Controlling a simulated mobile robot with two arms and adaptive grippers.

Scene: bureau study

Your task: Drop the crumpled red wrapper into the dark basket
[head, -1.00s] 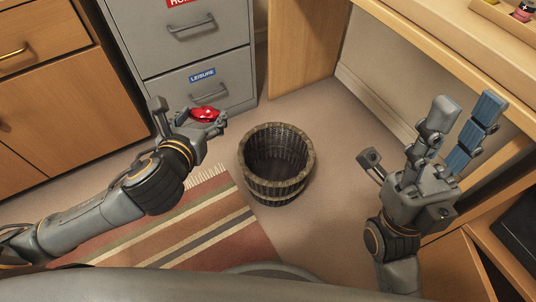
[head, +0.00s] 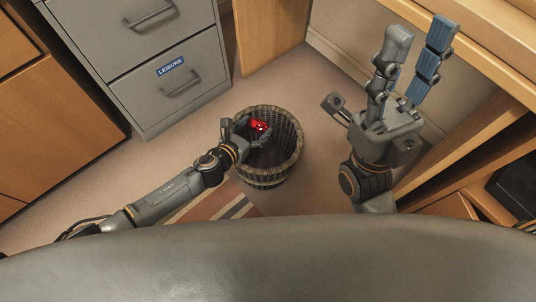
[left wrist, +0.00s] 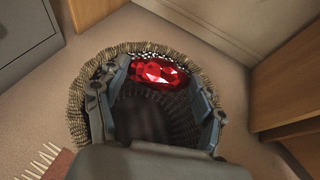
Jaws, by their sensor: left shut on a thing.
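The crumpled red wrapper (head: 260,125) is shiny and faceted. It also shows in the left wrist view (left wrist: 158,74), between the fingertips. My left gripper (head: 254,128) is shut on it, over the mouth of the dark basket (head: 296,150). The basket is round and woven and stands on the floor; its rim also shows in the left wrist view (left wrist: 77,123). The wrapper's exact height against the rim is hard to tell. My right gripper (head: 418,45) is raised at the right, away from the basket, with its fingers spread and nothing between them.
A grey filing cabinet (head: 140,60) stands at the back left, beside a wooden cabinet (head: 60,130). A wooden desk (head: 490,50) is at the right, near my right gripper. A striped rug (head: 210,206) lies in front of the basket.

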